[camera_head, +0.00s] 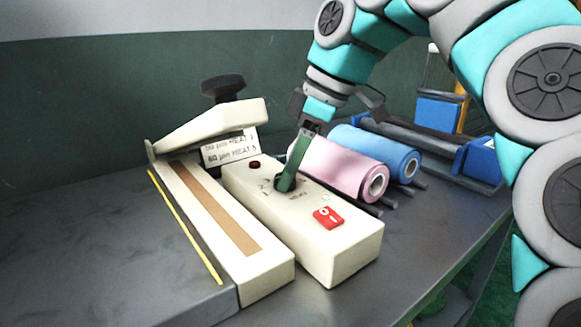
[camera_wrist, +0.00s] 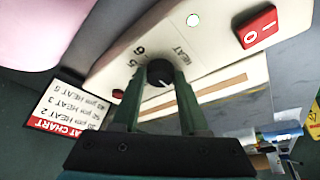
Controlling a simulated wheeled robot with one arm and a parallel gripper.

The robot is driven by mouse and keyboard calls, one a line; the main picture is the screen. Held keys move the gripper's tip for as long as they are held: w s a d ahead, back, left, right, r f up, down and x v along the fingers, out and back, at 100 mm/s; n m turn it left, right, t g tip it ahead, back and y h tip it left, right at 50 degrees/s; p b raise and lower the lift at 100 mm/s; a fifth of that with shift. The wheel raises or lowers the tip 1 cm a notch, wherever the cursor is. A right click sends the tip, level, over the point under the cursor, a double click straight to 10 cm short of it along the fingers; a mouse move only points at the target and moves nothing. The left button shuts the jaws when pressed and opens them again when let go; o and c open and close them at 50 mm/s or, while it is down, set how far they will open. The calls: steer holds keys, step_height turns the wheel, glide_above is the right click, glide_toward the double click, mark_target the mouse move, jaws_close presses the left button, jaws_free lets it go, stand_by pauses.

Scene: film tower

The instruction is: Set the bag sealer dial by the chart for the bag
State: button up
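The cream bag sealer (camera_head: 335,250) stands on the grey bench, its long sealing bar (camera_head: 220,215) at left. My gripper (camera_head: 288,178) points down at the black dial on its control box. In the wrist view, the green fingers (camera_wrist: 160,80) flank the dial (camera_wrist: 158,70) closely on both sides and appear closed on it. The digits 5 and 6 and the word HEAT show beside it. The dial's pale mark is partly visible; its setting is unclear. The heat chart (camera_head: 230,147) stands behind the box; in the wrist view (camera_wrist: 70,108) it appears upside down, with several thickness-and-heat lines.
A red switch (camera_head: 328,217) sits on the box's near end and a dark red lamp (camera_head: 254,164) at its far end. Pink (camera_head: 335,168) and blue (camera_head: 385,153) rolls lie right of the sealer. The bench (camera_head: 90,235) is clear at left.

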jaws_close()
steer(key=shift+m, duration=0.4)
steer(key=m, duration=0.1)
steer(key=m+t+b, duration=0.1)
steer(key=shift+s+f+m+h, duration=0.15)
steer(key=shift+m+h, duration=0.15)
steer(key=shift+m, duration=0.1)
steer(key=m+t, duration=0.1)
steer(key=m, duration=0.1)
steer(key=m+h+b, duration=0.1)
steer(key=m, duration=0.1)
steer(key=shift+s+a+m+t, duration=0.1)
steer(key=shift+s+m+t, duration=0.05)
steer(key=shift+m+t, duration=0.2)
steer(key=m, duration=0.2)
steer(key=m+t+h, duration=0.1)
steer(key=m, duration=0.1)
steer(key=shift+a+h, duration=0.15)
steer(key=shift+h, duration=0.15)
steer(key=shift+s+a+m+h, duration=0.15)
steer(key=shift+m+h, duration=0.45)
steer(key=shift+m, duration=1.05)
